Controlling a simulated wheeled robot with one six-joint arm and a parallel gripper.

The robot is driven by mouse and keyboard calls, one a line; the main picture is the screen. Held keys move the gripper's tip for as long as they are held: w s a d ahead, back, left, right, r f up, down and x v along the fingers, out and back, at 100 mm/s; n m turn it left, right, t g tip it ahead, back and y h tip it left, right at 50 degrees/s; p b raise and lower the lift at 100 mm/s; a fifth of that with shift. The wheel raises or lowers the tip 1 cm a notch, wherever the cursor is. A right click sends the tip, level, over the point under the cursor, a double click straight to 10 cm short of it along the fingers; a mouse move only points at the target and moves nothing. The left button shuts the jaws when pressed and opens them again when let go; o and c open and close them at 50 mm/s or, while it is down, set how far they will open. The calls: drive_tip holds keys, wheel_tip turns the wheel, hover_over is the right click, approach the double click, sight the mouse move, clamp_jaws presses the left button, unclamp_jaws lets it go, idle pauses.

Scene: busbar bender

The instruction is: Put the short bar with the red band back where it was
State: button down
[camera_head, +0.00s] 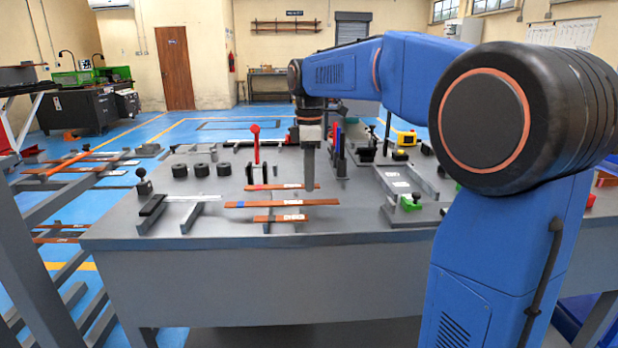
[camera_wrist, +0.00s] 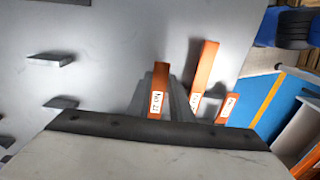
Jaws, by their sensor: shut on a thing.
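The short copper bar with a pinkish-red band (camera_head: 270,187) is the rearmost of three labelled bars on the bench in the head view. My gripper (camera_head: 309,180) points straight down at its right end, shut on it. In the wrist view this bar (camera_wrist: 161,78) is the left one, its label close to the dark edge of my gripper. A longer bar with a blue band (camera_head: 270,204) lies in front, then another short bar (camera_head: 270,218).
The grey bench (camera_head: 200,240) carries black rollers (camera_head: 201,170), a red-handled lever (camera_head: 255,140) behind the bars, and a rail stand with green part (camera_head: 411,202) at right. A pale bar on supports (camera_head: 194,198) lies left. Bench is clear around the front bar.

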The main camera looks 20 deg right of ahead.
drive_tip(key=shift+f, duration=0.45)
drive_tip(key=c, duration=1.6)
unclamp_jaws()
drive_tip(key=shift+f, duration=0.1)
wheel_tip(320, 180, up, 13)
drive_tip(key=shift+r, duration=0.1)
drive_tip(key=s+f+m, duration=0.2)
drive_tip(key=s+f, duration=0.1)
drive_tip(key=s, duration=0.2)
drive_tip(key=s+f+m+t, duration=0.1)
drive_tip(key=s+f+m, duration=0.1)
drive_tip(key=s, duration=0.4)
drive_tip(key=s+f+m+t, duration=0.1)
drive_tip(key=s+f+m, duration=0.2)
drive_tip(key=s+f, duration=0.2)
drive_tip(key=shift+s+d, duration=0.1)
drive_tip(key=shift+s, duration=0.1)
drive_tip(key=s+f+m+t, duration=0.1)
drive_tip(key=s+f+m, duration=0.1)
drive_tip(key=s+f, duration=0.3)
drive_tip(key=s+f+m+t, duration=0.1)
drive_tip(key=s+f+m, duration=0.2)
drive_tip(key=s+f, duration=0.2)
drive_tip(key=s+f+m, duration=0.2)
drive_tip(key=s+f, duration=0.3)
drive_tip(key=f, duration=0.3)
drive_tip(key=shift+t, duration=0.4)
drive_tip(key=shift+r, duration=0.1)
